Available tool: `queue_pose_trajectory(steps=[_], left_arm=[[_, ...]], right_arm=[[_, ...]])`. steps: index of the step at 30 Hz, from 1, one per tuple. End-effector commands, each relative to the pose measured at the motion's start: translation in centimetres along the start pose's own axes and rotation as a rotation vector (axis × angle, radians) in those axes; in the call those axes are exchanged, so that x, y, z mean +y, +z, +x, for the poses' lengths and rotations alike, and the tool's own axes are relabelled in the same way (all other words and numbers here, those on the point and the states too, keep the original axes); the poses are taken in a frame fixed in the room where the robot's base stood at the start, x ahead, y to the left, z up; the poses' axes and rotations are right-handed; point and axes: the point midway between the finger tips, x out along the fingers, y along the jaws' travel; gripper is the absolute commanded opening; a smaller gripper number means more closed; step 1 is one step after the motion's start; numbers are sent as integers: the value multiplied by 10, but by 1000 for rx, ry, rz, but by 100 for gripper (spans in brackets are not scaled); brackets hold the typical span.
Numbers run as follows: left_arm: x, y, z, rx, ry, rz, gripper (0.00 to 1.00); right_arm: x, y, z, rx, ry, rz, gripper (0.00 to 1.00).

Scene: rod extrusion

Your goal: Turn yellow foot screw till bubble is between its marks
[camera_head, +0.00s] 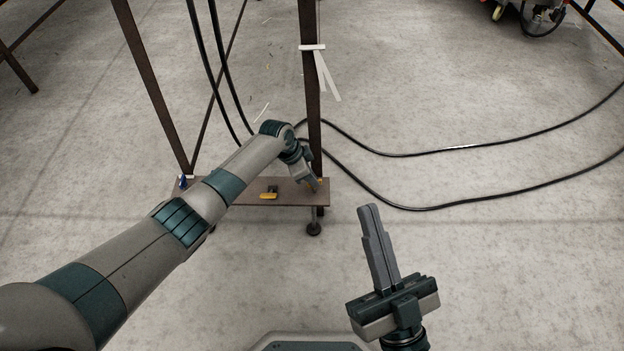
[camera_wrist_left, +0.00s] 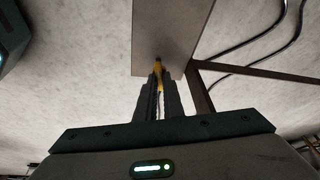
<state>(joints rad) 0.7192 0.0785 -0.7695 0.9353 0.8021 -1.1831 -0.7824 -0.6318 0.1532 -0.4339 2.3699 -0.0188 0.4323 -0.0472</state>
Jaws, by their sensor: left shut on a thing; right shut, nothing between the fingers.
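My left gripper (camera_head: 313,187) reaches down at the right end of a brown plate (camera_head: 228,198). In the left wrist view its fingers (camera_wrist_left: 157,88) are shut on the yellow foot screw (camera_wrist_left: 158,68), at the edge of the plate (camera_wrist_left: 170,30). In the head view the gripper mostly hides this screw. A small yellow and dark object (camera_head: 269,192), which looks like the level, sits on the middle of the plate. Its bubble and marks are too small to make out. My right gripper (camera_head: 369,209) is shut and empty, over open floor at the right.
A blue piece (camera_head: 183,181) is at the plate's left end. Rusty posts (camera_head: 309,80) rise at both ends of the plate, and a dark foot (camera_head: 314,229) stands below its right end. Black cables (camera_head: 440,152) cross the floor at right. The floor in front is clear.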

Motion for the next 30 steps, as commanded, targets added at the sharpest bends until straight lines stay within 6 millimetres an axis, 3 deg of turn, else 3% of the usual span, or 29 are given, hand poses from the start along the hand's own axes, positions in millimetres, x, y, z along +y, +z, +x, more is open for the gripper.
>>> queue_pose_trajectory(steps=[10,12,13,26,30], left_arm=[[0,0,0,0,1,2,0],[0,0,0,-1,1,2,24],[0,0,0,-1,1,2,27],[0,0,-3,-1,1,1,27],[0,0,-11,-1,1,1,27]], right_arm=[[0,0,0,3,0,0,0],[0,0,1,2,0,0,0],[0,0,1,2,0,0,0],[0,0,2,-6,0,0,0],[2,9,1,-59,5,1,0]])
